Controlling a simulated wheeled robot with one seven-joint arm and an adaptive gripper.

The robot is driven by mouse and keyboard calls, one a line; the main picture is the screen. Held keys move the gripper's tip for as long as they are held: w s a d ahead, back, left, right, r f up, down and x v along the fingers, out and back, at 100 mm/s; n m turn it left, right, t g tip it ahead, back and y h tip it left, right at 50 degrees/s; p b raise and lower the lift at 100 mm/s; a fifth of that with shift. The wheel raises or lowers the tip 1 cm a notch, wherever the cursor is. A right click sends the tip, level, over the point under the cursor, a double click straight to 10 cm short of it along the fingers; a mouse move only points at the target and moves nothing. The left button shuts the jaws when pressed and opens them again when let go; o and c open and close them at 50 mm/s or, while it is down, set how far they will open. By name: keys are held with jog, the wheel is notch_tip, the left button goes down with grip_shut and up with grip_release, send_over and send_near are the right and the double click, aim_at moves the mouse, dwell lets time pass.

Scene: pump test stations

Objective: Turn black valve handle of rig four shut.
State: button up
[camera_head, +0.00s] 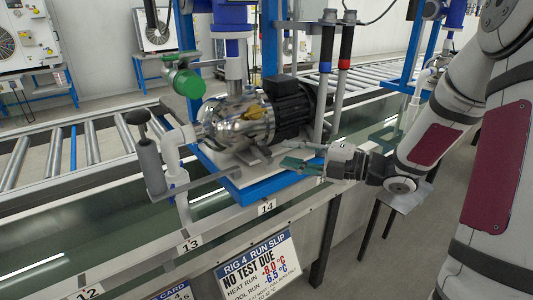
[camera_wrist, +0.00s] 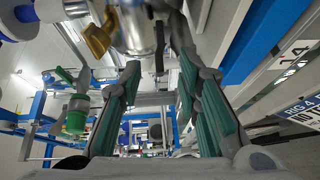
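A pump rig stands in the middle of the head view, with a shiny steel pump (camera_head: 235,122) and black motor (camera_head: 291,105) on a blue-edged base. At its left end, a dark grey-black handle (camera_head: 138,117) sits above a grey cylindrical part (camera_head: 150,166) beside white pipework; I cannot tell its exact turn. My gripper (camera_head: 292,162) is in front of the motor, right of that handle and apart from it, pointing left. In the wrist view, its teal-padded fingers (camera_wrist: 160,108) are wide apart with nothing between them. I cannot surely identify the black handle in the wrist view.
A green round valve part (camera_head: 188,83) is above the pump's left end; a green part (camera_wrist: 77,115) also shows in the wrist view. A brass-coloured piece (camera_wrist: 100,38) shows near the left finger. A "RIG 4 RUN SLIP" sign (camera_head: 257,266) hangs in front. Roller conveyors (camera_head: 75,148) lie behind.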

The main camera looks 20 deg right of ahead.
aim_at(270, 150)
jog(key=b+x, duration=0.1)
jog(key=x, duration=0.6)
jog(key=shift+c, duration=0.6)
grip_shut()
